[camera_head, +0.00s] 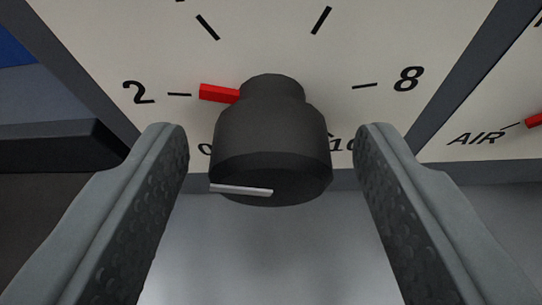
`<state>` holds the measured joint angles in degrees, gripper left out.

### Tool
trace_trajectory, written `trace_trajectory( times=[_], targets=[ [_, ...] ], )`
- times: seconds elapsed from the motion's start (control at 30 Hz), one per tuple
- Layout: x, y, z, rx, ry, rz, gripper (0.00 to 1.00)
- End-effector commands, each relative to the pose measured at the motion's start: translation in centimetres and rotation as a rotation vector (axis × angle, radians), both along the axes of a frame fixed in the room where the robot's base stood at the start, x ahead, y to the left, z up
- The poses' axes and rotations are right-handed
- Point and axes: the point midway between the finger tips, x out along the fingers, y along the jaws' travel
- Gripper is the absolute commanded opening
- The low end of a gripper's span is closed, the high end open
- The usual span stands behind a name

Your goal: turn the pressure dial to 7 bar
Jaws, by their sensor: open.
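The pressure dial's dark knob (272,140) stands out from a pale dial face (265,50) near the picture's middle. A red pointer (219,93) at its base points left, at about the mark labelled 2. A white line (241,189) on the knob's front also runs to the left. The 8 shows at right, the 10 and 0 are partly hidden behind the knob, and the labels at the top are out of view. My gripper (272,150) is open, with one finger on each side of the knob and a visible gap at both sides.
A second pale panel labelled AIR (476,138), with a red pointer (533,121), is at the right edge. A dark ledge-like block (55,145) is at left, near my left finger. A plain grey surface (270,255) lies below the dial.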

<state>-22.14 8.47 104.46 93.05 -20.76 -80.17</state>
Motion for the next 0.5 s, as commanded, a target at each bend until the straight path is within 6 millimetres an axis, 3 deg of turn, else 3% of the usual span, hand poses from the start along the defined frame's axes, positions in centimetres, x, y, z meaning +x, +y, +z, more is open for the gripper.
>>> trace_trajectory(
  times=[0.03, 0.27, 0.5],
  targets=[
    [-0.01, 0.0, -0.01, 0.0, 0.0, 0.0, 0.53],
    [-0.02, 0.0, 0.01, 0.0, 0.0, 0.0, 0.1],
    [-0.01, -0.11, 0.03, 0.044, -0.003, -0.001, 0.11]
  ],
)
